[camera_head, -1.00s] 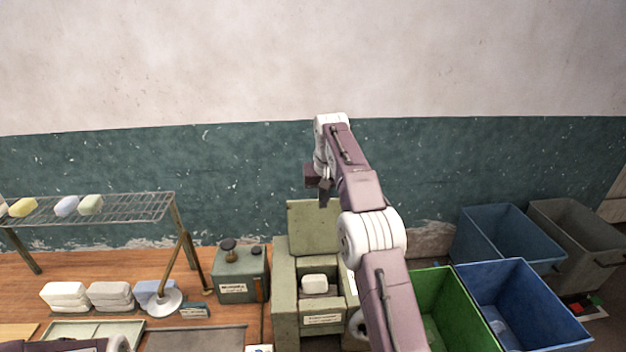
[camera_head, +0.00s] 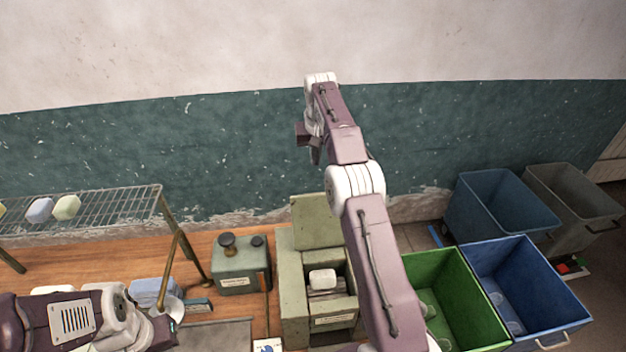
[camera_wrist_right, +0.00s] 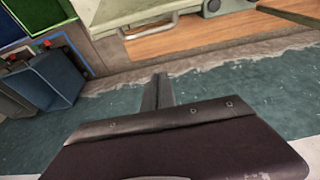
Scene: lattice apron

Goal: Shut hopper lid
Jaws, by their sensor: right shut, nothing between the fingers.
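The hopper (camera_head: 291,300) is a grey-green box on the bench. Its lid (camera_head: 317,222) stands raised at the back, so the box is open. A white block (camera_head: 322,279) lies in the opening on a pale stack. My right gripper (camera_head: 316,156) is shut and empty, above the raised lid in the head view. In the right wrist view its closed fingers (camera_wrist_right: 158,92) point toward the wall, with a green panel and metal handle (camera_wrist_right: 150,27) beyond them. My left gripper (camera_head: 172,328) is low at the left over the bench; its jaws are too small to read.
A grey-green canister (camera_head: 240,268) with dark knobs stands left of the hopper. A wire rack (camera_head: 100,207) holding soap bars is farther left. Green (camera_head: 455,300) and blue (camera_head: 525,290) bins stand to the right. The wall lies behind the hopper.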

